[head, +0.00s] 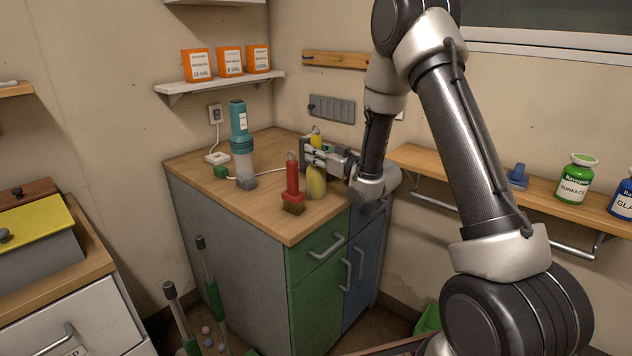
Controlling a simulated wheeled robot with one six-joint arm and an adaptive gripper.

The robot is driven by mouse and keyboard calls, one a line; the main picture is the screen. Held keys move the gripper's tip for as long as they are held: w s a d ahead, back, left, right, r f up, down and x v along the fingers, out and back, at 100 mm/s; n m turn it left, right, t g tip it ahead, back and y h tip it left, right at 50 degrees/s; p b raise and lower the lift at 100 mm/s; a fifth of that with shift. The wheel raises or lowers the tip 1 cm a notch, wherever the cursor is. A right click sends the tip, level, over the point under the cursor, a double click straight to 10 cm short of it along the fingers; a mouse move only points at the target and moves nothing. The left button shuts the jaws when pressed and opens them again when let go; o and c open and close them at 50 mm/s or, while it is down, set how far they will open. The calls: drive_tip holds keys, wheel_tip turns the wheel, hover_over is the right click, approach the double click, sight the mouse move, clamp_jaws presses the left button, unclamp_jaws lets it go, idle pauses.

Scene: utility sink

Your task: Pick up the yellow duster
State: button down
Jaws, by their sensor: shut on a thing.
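The yellow duster (316,183) stands upright at the right side of the wooden counter in the head view. Its upper part shows above my gripper, and its middle is partly hidden by the fingers. My gripper (315,155) reaches in from the right and is shut on the duster at its upper part. I cannot tell whether the duster's lower end touches the counter.
A red-handled brush (292,178) stands just left of the duster. A teal and grey flashlight-like object (241,145) stands farther left on the counter (250,208). A wall shelf (437,171) with bottles lies to the right. The counter's front left is clear.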

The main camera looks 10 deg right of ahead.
wheel_tip(320, 180, up, 10)
drive_tip(key=shift+r, duration=0.1)
idle(0.4)
idle(0.5)
